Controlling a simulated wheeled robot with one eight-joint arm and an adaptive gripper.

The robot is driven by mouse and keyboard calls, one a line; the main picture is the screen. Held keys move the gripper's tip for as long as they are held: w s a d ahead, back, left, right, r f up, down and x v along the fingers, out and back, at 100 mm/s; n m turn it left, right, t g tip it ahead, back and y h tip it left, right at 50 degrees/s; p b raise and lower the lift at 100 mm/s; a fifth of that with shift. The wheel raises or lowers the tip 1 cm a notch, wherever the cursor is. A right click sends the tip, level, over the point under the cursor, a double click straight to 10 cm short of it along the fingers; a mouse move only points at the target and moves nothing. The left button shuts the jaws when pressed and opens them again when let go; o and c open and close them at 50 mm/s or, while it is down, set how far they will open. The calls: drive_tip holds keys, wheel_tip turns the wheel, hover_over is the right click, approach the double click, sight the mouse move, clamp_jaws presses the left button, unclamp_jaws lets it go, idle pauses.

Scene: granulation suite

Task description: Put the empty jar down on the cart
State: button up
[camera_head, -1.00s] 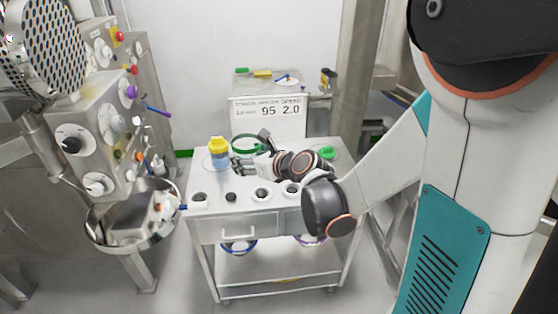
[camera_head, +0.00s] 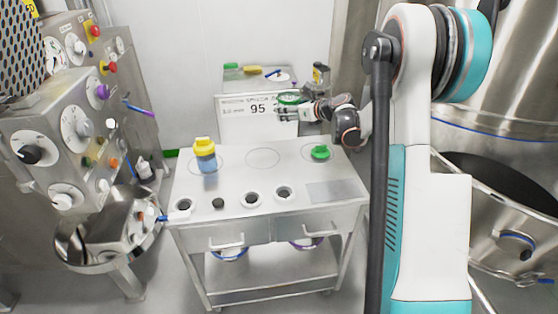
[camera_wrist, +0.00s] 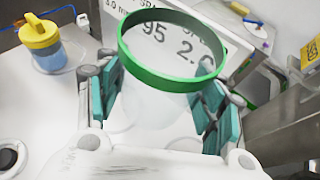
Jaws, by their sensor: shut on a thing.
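The empty jar, clear with a green rim (camera_wrist: 170,80), is upright between the teal fingers of my gripper (camera_wrist: 160,105) in the wrist view. The gripper is shut on its sides. In the head view the jar's green rim (camera_head: 290,99) shows in front of the display sign, with my gripper (camera_head: 305,109) at its right. The jar's clear body is hard to make out there. The steel cart (camera_head: 238,182) stands below, with faint circles marked on its top. I cannot tell the exact height of the jar above it.
A yellow-lidded jar with blue contents (camera_head: 205,158) stands on the cart's left circle. A green lid (camera_head: 320,152) lies on the right circle. The middle circle (camera_head: 262,158) is bare. Round holes line the front. The display sign (camera_head: 250,110) rises at the back.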

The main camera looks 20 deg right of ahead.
wheel_tip(320, 180, down, 17)
drive_tip(key=b, duration=0.5)
drive_tip(key=shift+f, duration=0.15)
drive_tip(key=shift+f+b, duration=0.2)
drive_tip(key=shift+b, duration=0.1)
drive_tip(key=o, duration=1.9)
drive_tip(key=shift+r, duration=0.1)
drive_tip(key=shift+r, duration=0.15)
drive_tip(key=p+v, duration=0.3)
drive_tip(key=v, duration=0.9)
